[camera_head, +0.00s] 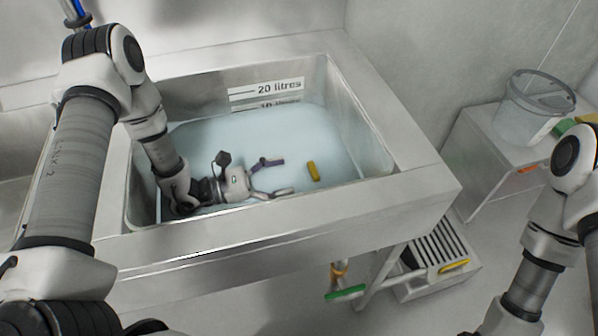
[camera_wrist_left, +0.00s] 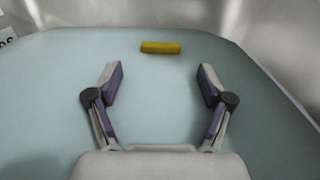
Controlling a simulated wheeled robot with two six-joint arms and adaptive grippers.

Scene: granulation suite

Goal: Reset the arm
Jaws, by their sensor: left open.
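My left arm reaches from the left over the rim of a steel sink. My left gripper (camera_head: 276,176) is inside the basin, low over the pale blue water or floor of it; I cannot tell whether it touches. Its two fingers are spread wide with nothing between them, as the left wrist view (camera_wrist_left: 160,88) also shows. A small yellow block (camera_head: 313,171) lies beyond the fingertips, apart from them; in the left wrist view the yellow block (camera_wrist_left: 160,47) is straight ahead. My right arm shows at the right edge, with its gripper out of view.
The sink (camera_head: 424,187) has raised walls around my left gripper and a "20 litres" label (camera_head: 266,89) on its back wall. A clear bucket (camera_head: 533,105) stands on a bench at the right. A slatted grey crate (camera_head: 437,258) with a yellow item is on the floor.

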